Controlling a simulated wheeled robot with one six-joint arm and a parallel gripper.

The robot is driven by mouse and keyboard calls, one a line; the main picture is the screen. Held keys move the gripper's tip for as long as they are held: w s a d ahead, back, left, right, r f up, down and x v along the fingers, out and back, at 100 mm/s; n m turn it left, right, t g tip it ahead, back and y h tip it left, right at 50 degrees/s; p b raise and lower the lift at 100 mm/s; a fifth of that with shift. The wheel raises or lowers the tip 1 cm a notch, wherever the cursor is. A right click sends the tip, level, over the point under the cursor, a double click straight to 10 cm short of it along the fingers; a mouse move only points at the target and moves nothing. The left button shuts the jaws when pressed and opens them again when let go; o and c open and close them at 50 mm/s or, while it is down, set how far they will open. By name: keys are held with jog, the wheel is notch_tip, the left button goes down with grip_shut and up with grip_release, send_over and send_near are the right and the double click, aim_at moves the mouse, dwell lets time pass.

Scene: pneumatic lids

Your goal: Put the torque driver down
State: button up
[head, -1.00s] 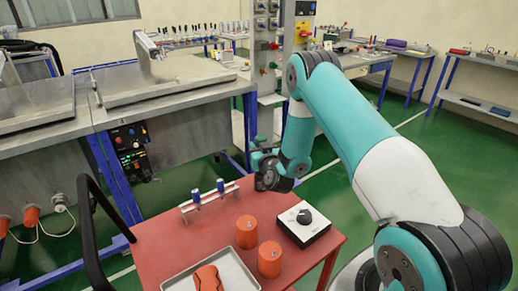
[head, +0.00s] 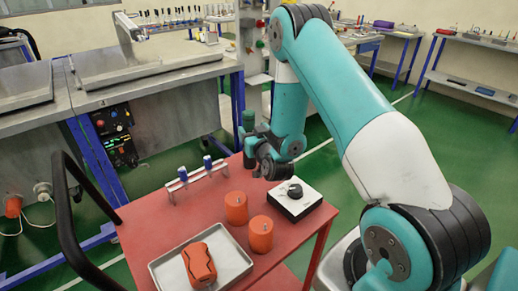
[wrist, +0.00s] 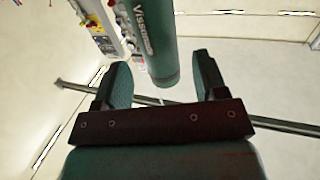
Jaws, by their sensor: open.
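The torque driver appears to be the dark green cylinder (wrist: 160,45) with white lettering in the wrist view. It stands between the two fingers of my gripper (wrist: 162,72), with a visible gap on each side. My gripper is open around it. In the head view my gripper (head: 250,139) is near the far edge of the red cart top, behind the white box. A dark green upright shape (head: 248,121) shows beside it there. Whether the driver's lower end touches anything is hidden.
The red cart top (head: 150,222) holds a rack with two blue-capped pieces (head: 195,173), two orange cylinders (head: 236,207), a white box with a black knob (head: 294,200), and a metal tray (head: 235,268) with an orange part (head: 199,265). A steel bench (head: 150,62) stands behind.

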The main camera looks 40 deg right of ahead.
jog(key=b+v, duration=0.1)
jog(key=v, duration=0.5)
jog(key=s+a+r+n+g+y, duration=0.15)
jog(key=a+r+g+y, duration=0.3)
jog(key=a, duration=0.45)
jog(key=s+a+r+n+g+y, duration=0.1)
jog(key=a+r+n+g+y, duration=0.3)
jog(key=a, duration=0.5)
jog(key=s+a+r+n+g, duration=0.2)
jog(key=s+a+r+g, duration=0.1)
jog(key=s, duration=0.9)
jog(key=s+a+r+n+g, duration=0.2)
jog(key=s+g, duration=0.4)
jog(key=s, duration=0.5)
jog(key=shift+s+a+r+n+y, duration=0.35)
jog(key=shift+s+a+r, duration=0.05)
jog(key=shift+r, duration=0.15)
